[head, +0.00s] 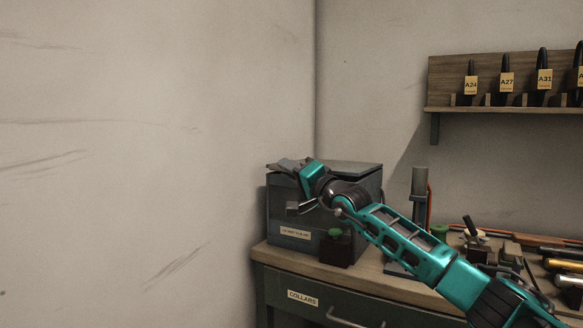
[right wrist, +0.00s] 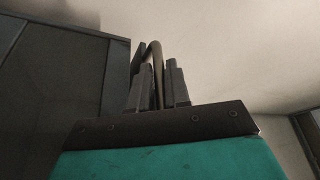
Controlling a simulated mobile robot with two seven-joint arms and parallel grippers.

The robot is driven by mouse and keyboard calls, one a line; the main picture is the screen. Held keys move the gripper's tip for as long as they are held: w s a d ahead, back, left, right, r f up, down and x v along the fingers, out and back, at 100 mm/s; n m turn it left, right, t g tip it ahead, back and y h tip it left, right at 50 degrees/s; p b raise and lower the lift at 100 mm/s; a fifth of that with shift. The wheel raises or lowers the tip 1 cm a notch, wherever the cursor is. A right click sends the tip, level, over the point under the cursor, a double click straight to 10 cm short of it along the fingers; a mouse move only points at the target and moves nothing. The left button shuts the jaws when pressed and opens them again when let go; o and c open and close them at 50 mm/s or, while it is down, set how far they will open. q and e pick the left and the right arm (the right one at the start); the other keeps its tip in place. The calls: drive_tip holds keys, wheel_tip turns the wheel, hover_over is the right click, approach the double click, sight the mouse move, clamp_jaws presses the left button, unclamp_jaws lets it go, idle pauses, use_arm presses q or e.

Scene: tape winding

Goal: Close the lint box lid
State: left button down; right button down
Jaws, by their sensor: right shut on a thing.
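The lint box is a dark grey metal box (head: 289,219) with a pale label, at the left end of the bench against the wall corner. Its grey lid (head: 355,169) lies nearly flat across the top; I cannot tell whether it is fully seated. My right gripper (head: 284,164) is at the box's upper left front edge, its hand covering part of the lid and front. In the right wrist view, my right gripper (right wrist: 158,85) is shut on a thin curved handle (right wrist: 155,58), with the dark box side (right wrist: 60,75) to the left. My left gripper is not in view.
The wooden bench (head: 370,280) has a drawer labelled COLLARS (head: 303,298). A small dark block with a green knob (head: 336,246) stands before the box. A grey post (head: 419,190) and several tools stand right of it. A wall shelf (head: 500,109) holds tagged items.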

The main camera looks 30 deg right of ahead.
drive_tip(key=shift+f+b, duration=0.4)
drive_tip(key=shift+f, duration=0.65)
drive_tip(key=c, duration=1.4)
unclamp_jaws()
drive_tip(key=shift+c, duration=0.2)
drive_tip(key=v, duration=1.3)
